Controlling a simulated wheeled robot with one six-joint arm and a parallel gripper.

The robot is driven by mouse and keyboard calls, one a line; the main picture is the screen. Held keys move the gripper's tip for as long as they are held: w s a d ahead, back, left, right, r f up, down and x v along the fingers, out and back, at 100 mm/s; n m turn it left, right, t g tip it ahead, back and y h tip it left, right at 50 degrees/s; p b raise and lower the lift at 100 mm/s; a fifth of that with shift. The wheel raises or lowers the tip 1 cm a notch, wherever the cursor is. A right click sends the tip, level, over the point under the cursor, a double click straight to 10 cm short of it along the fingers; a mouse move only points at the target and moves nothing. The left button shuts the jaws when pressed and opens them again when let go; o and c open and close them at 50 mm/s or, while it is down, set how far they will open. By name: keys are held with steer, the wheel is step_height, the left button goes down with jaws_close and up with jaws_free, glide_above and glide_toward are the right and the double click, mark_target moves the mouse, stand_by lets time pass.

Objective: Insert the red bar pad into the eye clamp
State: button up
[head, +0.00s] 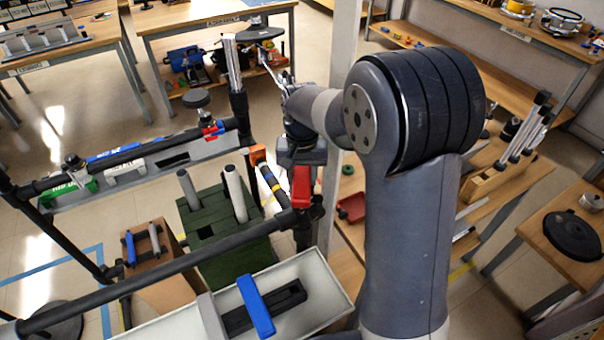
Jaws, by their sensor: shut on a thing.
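My gripper (302,160) is at the middle of the head view, pointing down below my wrist. It is shut on the red bar pad (302,188), which hangs upright beneath it. The fingertips are small and dark here, so the exact grip is hard to see. The lower end of the red bar pad is close to a dark fitting (314,210) at the right end of a black rail (160,273). I cannot tell whether they touch, or whether this fitting is the eye clamp. No other part is clearly an eye clamp.
A green slotted block (213,222) with grey posts stands left of my gripper. A pale tray (318,277) in front holds a black block and a blue bar (256,306). A black-railed frame (130,155) runs along the left. A white post (343,60) rises behind my arm.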

steer(key=o, duration=1.3)
step_height(320, 180, up, 11)
steer(key=shift+f+b, duration=0.1)
steer(key=shift+b, duration=0.3)
steer(key=shift+f, duration=0.1)
